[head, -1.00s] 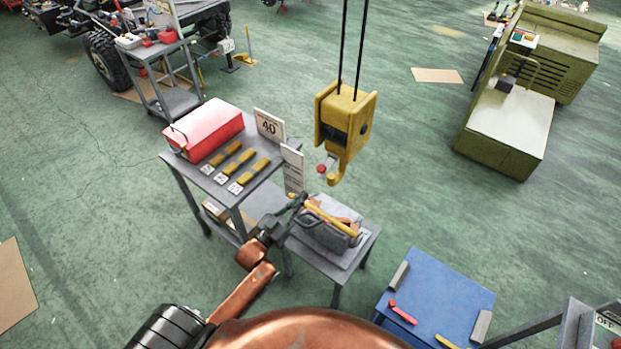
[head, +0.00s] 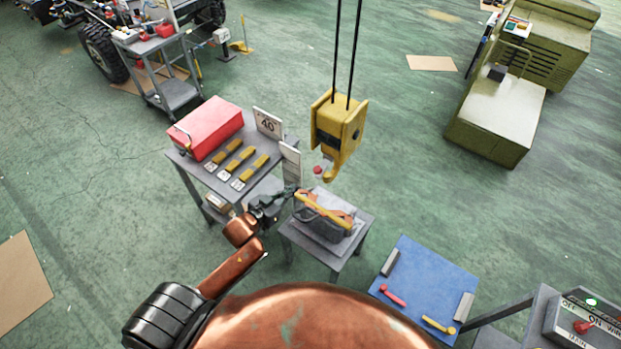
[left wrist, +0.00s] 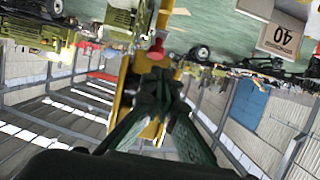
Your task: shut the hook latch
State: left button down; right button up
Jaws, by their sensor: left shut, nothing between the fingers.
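The yellow hook block (head: 339,122) hangs from two black cables, with its hook (head: 331,174) at the bottom. The small grey latch with a red knob (head: 318,170) sits at the left of the hook's opening; whether it touches the hook tip is too small to tell. My left gripper (head: 293,190) is shut and empty, below and left of the red knob. In the left wrist view my shut fingers (left wrist: 158,82) point toward the red knob (left wrist: 157,45), with the yellow block (left wrist: 124,92) partly behind them. My right gripper is out of view.
A grey load with a yellow bar (head: 325,210) sits on a small stand just below the hook. A grey table (head: 205,173) holds a red box (head: 206,128) and yellow pieces. A blue table (head: 425,282) and a control box (head: 588,322) stand at lower right.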

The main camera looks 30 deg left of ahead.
pick_arm(q)
jog(key=shift+w, duration=0.15)
jog(key=f+b+x, duration=0.1)
jog(key=b+x, duration=0.2)
jog(key=x, duration=0.3)
jog(key=f+b+x, duration=0.1)
jog(key=b+x, duration=0.2)
jog(key=x, duration=0.3)
jog(key=shift+f, duration=0.45)
